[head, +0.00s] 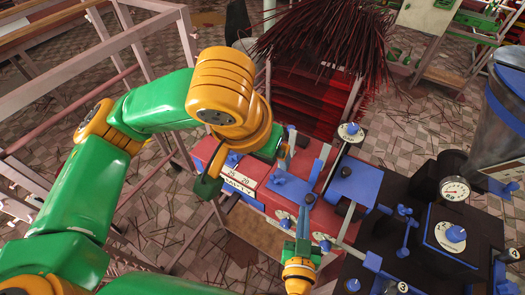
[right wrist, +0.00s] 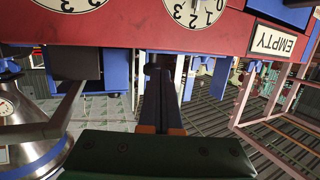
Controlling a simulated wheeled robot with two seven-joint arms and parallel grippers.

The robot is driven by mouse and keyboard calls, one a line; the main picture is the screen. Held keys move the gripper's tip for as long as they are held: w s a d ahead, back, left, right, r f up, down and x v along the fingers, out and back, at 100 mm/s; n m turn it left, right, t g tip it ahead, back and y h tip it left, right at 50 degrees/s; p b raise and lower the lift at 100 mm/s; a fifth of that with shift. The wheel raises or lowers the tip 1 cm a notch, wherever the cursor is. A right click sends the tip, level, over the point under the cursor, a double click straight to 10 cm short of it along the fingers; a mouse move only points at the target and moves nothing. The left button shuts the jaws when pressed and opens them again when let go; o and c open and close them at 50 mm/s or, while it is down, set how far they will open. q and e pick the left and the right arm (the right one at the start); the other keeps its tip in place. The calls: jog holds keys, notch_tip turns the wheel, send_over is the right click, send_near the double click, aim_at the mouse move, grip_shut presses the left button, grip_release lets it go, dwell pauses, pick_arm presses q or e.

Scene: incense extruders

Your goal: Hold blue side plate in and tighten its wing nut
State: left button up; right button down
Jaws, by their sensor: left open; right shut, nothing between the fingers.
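The red extruder body (head: 262,192) carries a white EMPTY label (head: 241,186) and blue parts. A blue plate (head: 290,192) with a raised blue piece lies on its top; I cannot tell which blue part is the side plate or its wing nut. My left gripper (head: 244,168) is open over the left end of the red body, with its fingers spread around that end; contact is unclear. My right gripper (head: 303,218) is shut and empty at the front of the red body, near the dials. In the right wrist view its closed fingers (right wrist: 162,95) reach under the red face.
White numbered dials (head: 322,240) sit on the red front. A larger blue plate (head: 355,180) and a black machine with a gauge (head: 455,190) stand to the right. A pink frame (head: 95,75) is at left. A bundle of dark red sticks (head: 325,40) is behind.

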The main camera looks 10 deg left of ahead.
jog(key=shift+s+a+r, duration=0.1)
jog(key=shift+s+a, duration=0.15)
jog(key=shift+s, duration=0.45)
jog(key=shift+s+a+f, duration=0.1)
jog(key=shift+s+a, duration=0.15)
jog(key=shift+s, duration=0.45)
jog(key=shift+s+a+r, duration=0.1)
jog(key=shift+s+a, duration=0.15)
jog(key=shift+s, duration=0.45)
